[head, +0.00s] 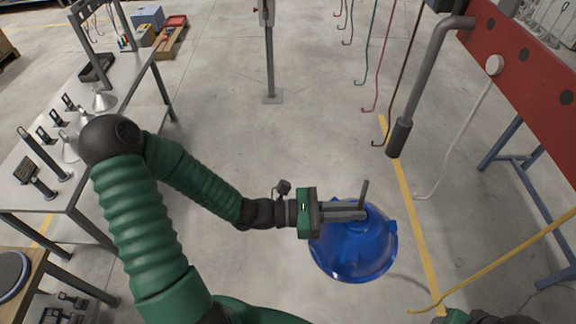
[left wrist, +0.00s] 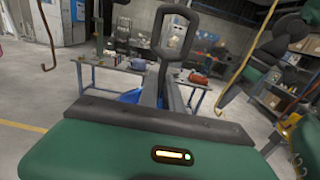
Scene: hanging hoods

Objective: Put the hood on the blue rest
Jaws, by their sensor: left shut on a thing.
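The blue hood (head: 357,252) is a shiny dome hanging over the floor, right of centre in the head view. My left gripper (head: 345,212) is shut on the upright grey handle at its top. In the left wrist view the handle's loop (left wrist: 176,38) stands up beyond the green gripper body, and slivers of the blue hood (left wrist: 130,97) show below it. I cannot make out for sure which thing is the blue rest.
A red beam (head: 530,62) on blue legs stands at the right, with a grey bent pipe (head: 420,85) near the hood. Thin coloured hooks (head: 383,60) hang at the top. A table (head: 95,130) with metal hoods is at the left.

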